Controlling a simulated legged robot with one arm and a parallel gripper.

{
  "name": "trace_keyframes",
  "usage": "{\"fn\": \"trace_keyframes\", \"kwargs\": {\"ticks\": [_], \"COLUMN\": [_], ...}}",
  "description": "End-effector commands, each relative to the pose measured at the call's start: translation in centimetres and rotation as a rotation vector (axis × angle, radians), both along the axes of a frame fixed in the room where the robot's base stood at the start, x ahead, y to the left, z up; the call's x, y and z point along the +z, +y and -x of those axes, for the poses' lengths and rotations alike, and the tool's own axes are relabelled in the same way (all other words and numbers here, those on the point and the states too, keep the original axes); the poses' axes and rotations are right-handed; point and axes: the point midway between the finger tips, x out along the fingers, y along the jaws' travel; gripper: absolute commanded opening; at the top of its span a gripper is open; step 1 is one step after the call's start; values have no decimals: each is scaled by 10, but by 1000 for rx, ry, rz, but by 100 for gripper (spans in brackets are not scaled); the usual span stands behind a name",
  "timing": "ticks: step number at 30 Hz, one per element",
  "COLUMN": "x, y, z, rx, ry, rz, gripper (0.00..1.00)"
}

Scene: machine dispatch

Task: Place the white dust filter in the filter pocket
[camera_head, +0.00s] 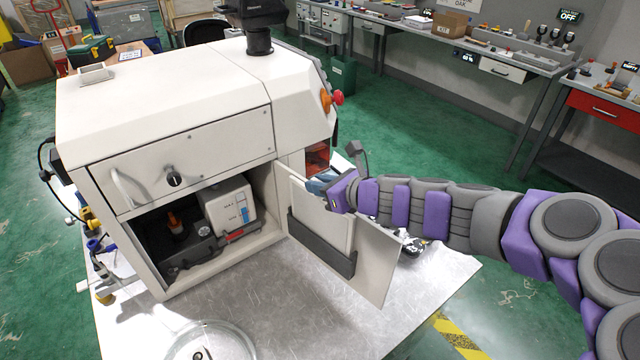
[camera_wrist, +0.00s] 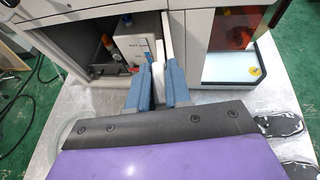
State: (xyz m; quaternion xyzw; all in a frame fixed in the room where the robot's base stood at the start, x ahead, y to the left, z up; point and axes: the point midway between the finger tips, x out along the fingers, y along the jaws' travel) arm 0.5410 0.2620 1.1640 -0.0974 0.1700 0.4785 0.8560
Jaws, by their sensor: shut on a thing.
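The white dust filter (camera_head: 322,220) is a thin pale panel standing upright against the inner face of the open cabinet door. Its lower edge is hidden behind the front wall of the dark grey filter pocket (camera_head: 321,247); I cannot tell whether it rests on the bottom. My gripper (camera_head: 319,184) is at the filter's top edge, with its blue fingers partly hidden. In the wrist view my gripper (camera_wrist: 157,82) has a finger on each side of the pale filter (camera_wrist: 158,80) and is shut on it.
The open white door (camera_head: 378,262) juts from the machine (camera_head: 190,100) over a metal table (camera_head: 270,315). The open cabinet holds a white box (camera_head: 229,205) and an orange-capped bottle (camera_head: 174,223). A round glass dish (camera_head: 210,343) is at the front. A red button (camera_head: 338,97) sticks out at the machine's right.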

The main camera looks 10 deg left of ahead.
Motion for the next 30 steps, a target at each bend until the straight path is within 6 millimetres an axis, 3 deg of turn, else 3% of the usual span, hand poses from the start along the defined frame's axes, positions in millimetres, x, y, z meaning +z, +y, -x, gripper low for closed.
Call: {"fn": "trace_keyframes", "kwargs": {"ticks": [13, 14, 21, 30], "x": [-10, -11, -12, -12], "y": [0, 0, 0, 0], "z": [0, 0, -1, -1], "rx": [1, 1, -1, -2], "ry": [2, 2, 3, 4], "rz": [0, 0, 2, 2], "gripper": [0, 21, 44, 44]}}
